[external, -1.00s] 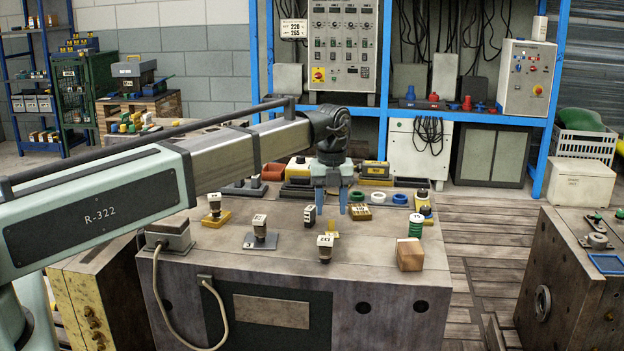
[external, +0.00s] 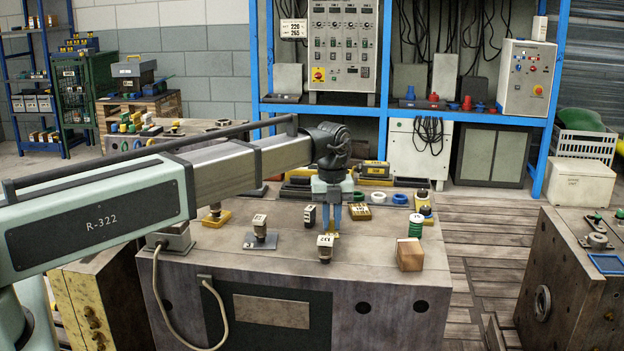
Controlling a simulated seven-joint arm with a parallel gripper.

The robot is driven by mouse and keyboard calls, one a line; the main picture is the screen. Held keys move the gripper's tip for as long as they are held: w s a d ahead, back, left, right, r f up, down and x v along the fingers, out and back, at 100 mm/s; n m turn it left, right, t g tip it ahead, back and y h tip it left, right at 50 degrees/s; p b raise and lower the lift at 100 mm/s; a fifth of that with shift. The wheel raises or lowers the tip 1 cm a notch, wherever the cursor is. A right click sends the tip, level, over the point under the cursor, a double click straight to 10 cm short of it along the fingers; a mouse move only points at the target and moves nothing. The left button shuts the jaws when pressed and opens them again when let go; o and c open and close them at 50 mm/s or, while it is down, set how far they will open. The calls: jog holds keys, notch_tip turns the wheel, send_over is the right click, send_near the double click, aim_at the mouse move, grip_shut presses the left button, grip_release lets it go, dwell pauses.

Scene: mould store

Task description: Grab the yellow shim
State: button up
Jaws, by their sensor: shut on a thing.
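My gripper (external: 331,231) points straight down at the bench top near its middle, with its blue fingers close together. It is shut on the yellow shim (external: 337,235), a small yellow piece that shows just at the fingertips. Most of the shim is hidden by the fingers and by the labelled knob in front. The shim is low, at about bench-top height; I cannot tell whether it touches the bench.
A labelled knob (external: 325,247) stands just in front of my fingers, and a dark labelled block (external: 310,215) stands close on their left. A wooden block (external: 410,255) and a green spool (external: 416,225) are to the right. A knob on a grey plate (external: 260,230) is further left.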

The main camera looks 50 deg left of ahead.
grip_shut()
